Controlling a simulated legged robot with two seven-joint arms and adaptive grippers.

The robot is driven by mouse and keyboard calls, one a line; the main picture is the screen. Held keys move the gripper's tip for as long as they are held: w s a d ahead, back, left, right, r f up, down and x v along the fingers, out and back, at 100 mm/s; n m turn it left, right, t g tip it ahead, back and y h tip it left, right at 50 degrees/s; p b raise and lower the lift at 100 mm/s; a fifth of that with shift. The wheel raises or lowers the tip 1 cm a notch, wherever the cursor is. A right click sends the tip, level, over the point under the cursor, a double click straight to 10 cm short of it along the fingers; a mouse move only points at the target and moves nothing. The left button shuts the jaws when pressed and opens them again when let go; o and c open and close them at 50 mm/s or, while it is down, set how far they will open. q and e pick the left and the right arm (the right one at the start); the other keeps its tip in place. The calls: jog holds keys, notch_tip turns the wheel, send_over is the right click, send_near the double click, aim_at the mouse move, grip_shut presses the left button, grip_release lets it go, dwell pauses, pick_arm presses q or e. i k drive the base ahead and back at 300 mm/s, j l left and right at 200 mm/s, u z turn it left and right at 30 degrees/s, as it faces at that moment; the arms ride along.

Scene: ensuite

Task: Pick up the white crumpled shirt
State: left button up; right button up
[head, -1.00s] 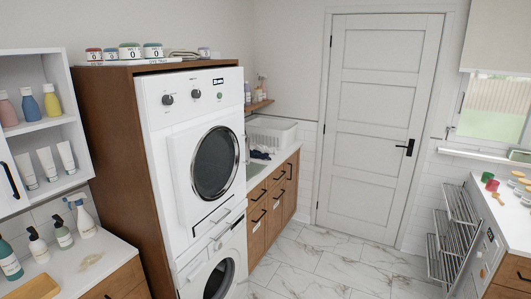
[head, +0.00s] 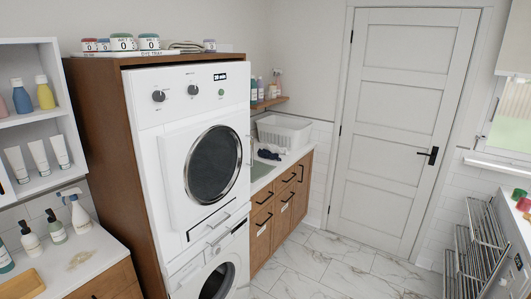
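No white crumpled shirt can be made out in the head view. A dark crumpled cloth (head: 268,154) lies on the white counter beside the sink, in front of a white laundry basket (head: 284,132). The basket's inside is mostly hidden from this angle. Neither of my grippers is in view.
A stacked washer and dryer (head: 190,110) stands in a wooden cabinet, doors shut. A counter with bottles (head: 72,255) is at lower left. A metal drying rack (head: 475,250) stands at right. The closed door (head: 400,120) is at the back. The marble floor (head: 340,265) between is clear.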

aim_at(274, 148)
jog(key=i+l+z, duration=0.2)
jog(key=i+l, duration=0.2)
jog(key=i+l+z, duration=0.45)
jog(key=i, duration=0.45)
jog(key=i+l+z, duration=0.25)
jog(key=i, duration=0.25)
